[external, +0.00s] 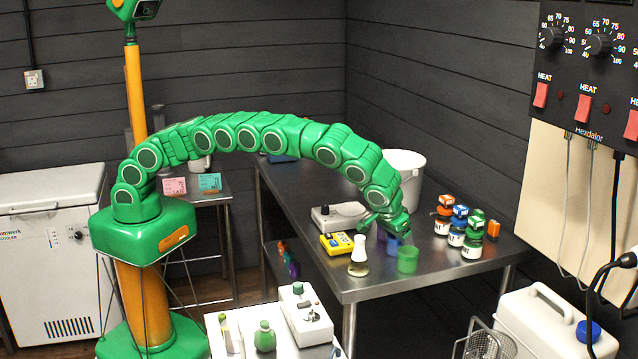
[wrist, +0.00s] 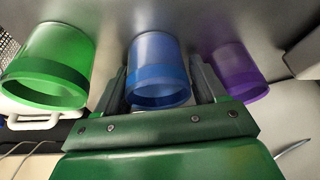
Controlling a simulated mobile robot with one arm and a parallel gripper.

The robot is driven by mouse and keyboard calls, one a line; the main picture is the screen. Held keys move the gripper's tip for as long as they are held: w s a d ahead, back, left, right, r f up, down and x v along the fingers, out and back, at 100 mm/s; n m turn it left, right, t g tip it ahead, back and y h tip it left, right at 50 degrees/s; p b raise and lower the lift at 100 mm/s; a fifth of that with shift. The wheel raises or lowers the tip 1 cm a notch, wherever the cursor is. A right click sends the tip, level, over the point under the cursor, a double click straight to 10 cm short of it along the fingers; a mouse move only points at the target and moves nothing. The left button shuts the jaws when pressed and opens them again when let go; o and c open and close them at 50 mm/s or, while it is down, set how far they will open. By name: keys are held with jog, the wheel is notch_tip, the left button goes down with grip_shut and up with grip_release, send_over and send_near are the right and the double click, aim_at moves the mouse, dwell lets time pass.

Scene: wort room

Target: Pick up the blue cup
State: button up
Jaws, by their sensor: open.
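The blue cup (wrist: 158,62) stands upright on the metal table, in the middle of the wrist view. My gripper (wrist: 160,85) is open, with one finger on each side of the blue cup. Whether the fingers touch it I cannot tell. In the external view the blue cup (external: 392,244) is mostly hidden behind my gripper (external: 384,230), which reaches down over the table. A green cup (wrist: 52,65) stands to the left of it in the wrist view, and a purple cup (wrist: 232,68) to the right.
On the table (external: 300,200), a conical flask (external: 359,258), a yellow meter (external: 337,244) and a grey scale (external: 338,216) are close to the gripper. The green cup (external: 407,260) is nearest the front edge. Several labelled bottles (external: 457,228) stand right; a white bucket (external: 405,172) stands behind.

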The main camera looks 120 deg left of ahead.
jog(key=c, duration=0.7)
jog(key=shift+r, duration=0.1)
jog(key=shift+c, duration=0.2)
jog(key=shift+r, duration=1.65)
jog(key=shift+s+d+r, duration=0.1)
jog(key=shift+s+r, duration=0.15)
jog(key=shift+r, duration=0.1)
jog(key=s+d+r, duration=0.2)
jog(key=s+r, duration=0.7)
jog(key=s, duration=0.4)
